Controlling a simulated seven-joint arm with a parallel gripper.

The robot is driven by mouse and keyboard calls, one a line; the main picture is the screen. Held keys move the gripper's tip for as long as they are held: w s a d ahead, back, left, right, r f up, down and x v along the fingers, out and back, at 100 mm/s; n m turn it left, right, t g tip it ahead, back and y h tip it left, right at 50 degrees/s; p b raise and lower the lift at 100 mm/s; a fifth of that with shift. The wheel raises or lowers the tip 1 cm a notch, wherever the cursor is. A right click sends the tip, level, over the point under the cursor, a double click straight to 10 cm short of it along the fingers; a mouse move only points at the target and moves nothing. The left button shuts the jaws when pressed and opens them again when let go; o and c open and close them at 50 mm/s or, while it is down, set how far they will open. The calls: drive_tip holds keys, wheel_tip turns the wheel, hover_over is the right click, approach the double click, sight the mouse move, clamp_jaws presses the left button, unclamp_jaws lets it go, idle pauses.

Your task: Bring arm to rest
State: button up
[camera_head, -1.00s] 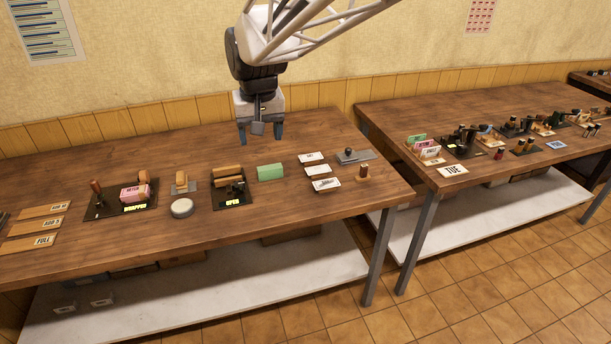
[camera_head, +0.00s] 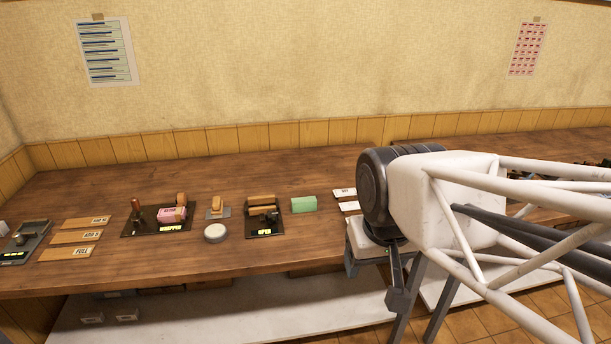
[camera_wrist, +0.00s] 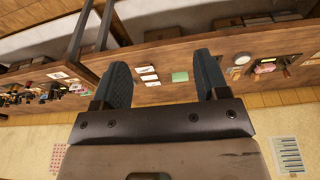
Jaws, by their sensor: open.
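My gripper shows in the wrist view (camera_wrist: 160,85) with its two dark fingers spread wide and nothing between them. In the head view my gripper (camera_head: 385,285) hangs at the right, by the front edge of the left table, partly hidden by my own arm. The left wooden table (camera_head: 120,262) stretches across the head view. My arm covers its right end and much of the table to the right.
On the table are a green block (camera_head: 303,204), white cards (camera_head: 346,206), a round white pad (camera_head: 215,233), a dark tray with a pink block (camera_head: 172,214), another dark tray (camera_head: 266,229) and wooden plates (camera_head: 68,253). A white shelf (camera_head: 240,318) lies below.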

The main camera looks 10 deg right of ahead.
drive_tip(key=shift+s+d+f, duration=0.1)
drive_tip(key=shift+s+f, duration=0.15)
drive_tip(key=shift+s, duration=0.2)
drive_tip(key=shift+s+d+f, duration=0.1)
drive_tip(key=shift+s+f, duration=0.1)
drive_tip(key=shift+s, duration=0.25)
idle(0.8)
drive_tip(key=o, duration=0.6)
drive_tip(key=shift+w, duration=0.1)
